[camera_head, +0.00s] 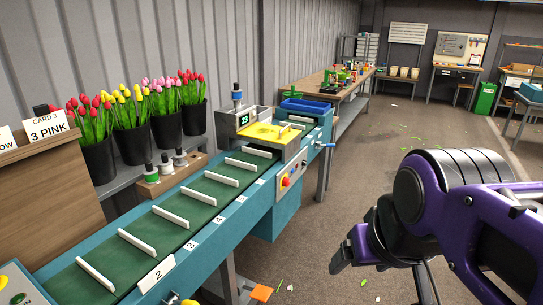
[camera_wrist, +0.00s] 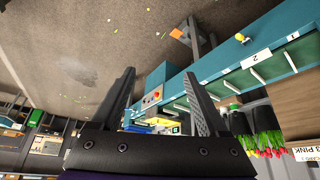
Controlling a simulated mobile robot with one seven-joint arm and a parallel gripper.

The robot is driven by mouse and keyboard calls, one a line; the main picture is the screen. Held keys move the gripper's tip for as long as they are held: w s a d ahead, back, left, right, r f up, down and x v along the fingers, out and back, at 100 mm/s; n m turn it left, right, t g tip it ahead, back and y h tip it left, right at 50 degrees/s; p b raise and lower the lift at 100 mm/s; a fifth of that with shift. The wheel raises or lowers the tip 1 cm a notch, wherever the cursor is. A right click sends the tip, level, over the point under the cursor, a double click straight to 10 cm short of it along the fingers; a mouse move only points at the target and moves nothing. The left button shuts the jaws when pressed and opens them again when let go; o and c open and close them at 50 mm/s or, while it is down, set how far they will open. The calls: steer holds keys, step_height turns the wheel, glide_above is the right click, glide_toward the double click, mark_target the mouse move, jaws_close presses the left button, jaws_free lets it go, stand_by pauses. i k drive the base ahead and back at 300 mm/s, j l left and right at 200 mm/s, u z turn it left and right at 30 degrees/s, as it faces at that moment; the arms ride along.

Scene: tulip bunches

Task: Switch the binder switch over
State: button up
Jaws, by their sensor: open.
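My gripper (camera_wrist: 159,73) is open and empty. In the head view my gripper (camera_head: 345,255) hangs over the floor, right of the conveyor and apart from the binder.
The green conveyor belt (camera_head: 180,208) with white dividers runs along the left. Black buckets of tulips (camera_head: 166,128) stand behind it. A blue crank handle (camera_head: 325,145) sticks out at the binder's right. An orange piece (camera_head: 261,293) lies low beside the conveyor. The floor to the right is mostly open.

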mark_target(286, 182)
steer(key=i+l+u, duration=0.1)
steer(key=i+l, duration=0.5)
steer(key=i, duration=0.2)
steer(key=i+l+u, duration=0.1)
steer(key=i+l, duration=0.5)
steer(key=i, duration=0.2)
